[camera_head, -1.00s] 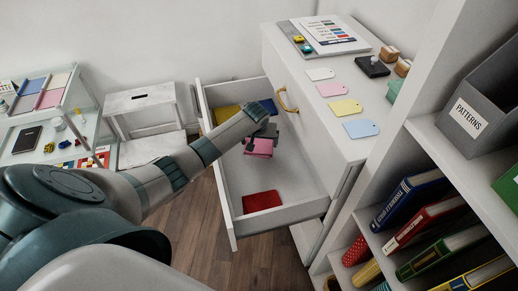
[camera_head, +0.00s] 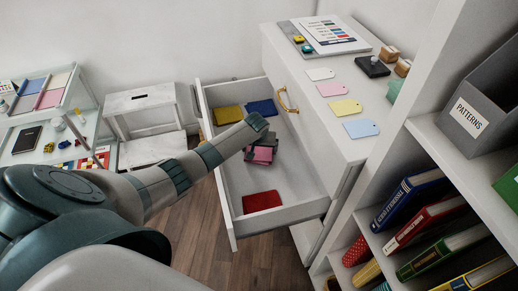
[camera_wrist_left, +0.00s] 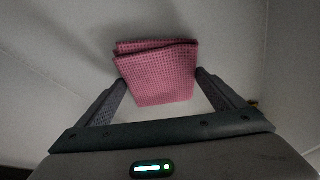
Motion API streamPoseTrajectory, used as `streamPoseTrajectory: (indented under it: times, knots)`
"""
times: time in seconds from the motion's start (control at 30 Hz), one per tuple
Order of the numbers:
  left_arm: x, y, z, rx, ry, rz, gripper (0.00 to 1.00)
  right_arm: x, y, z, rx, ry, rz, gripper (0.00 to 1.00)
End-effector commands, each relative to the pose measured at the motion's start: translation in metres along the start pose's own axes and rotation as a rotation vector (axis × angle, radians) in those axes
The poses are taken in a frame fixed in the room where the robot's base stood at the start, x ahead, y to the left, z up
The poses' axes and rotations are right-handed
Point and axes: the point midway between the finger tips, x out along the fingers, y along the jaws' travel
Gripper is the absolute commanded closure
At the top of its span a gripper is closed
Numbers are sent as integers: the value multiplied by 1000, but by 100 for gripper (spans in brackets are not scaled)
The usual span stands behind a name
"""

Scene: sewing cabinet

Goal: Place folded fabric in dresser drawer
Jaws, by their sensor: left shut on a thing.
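The dresser drawer (camera_head: 300,200) is pulled open in the head view. My left gripper (camera_head: 262,153) is inside its outline, over the middle. It is shut on a folded pink fabric (camera_wrist_left: 158,72), which fills the space between the fingertips in the left wrist view. In the head view the pink fabric (camera_head: 262,156) is partly covered by the gripper. Whether it touches the drawer floor I cannot tell. A yellow fabric (camera_head: 228,114) and a blue fabric (camera_head: 263,107) lie at the drawer's far end. A red fabric (camera_head: 262,201) lies near its front corner. My right gripper is not seen.
The white dresser top (camera_head: 350,95) holds coloured tags, stamps and papers. A bookshelf (camera_head: 425,130) with books and a grey box (camera_head: 480,115) stands at the right. A white step stool (camera_head: 140,99) and a glass shelf (camera_head: 85,130) are at the left. Drawer floor around the pink fabric is bare.

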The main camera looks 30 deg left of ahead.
Motion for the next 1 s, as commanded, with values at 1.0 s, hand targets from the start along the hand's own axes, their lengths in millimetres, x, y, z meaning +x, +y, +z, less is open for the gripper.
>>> streamPoseTrajectory:
  times: [1.0]
  knots:
    - [-38, 0, -1, 1, 2, 2, 0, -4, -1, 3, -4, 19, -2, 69]
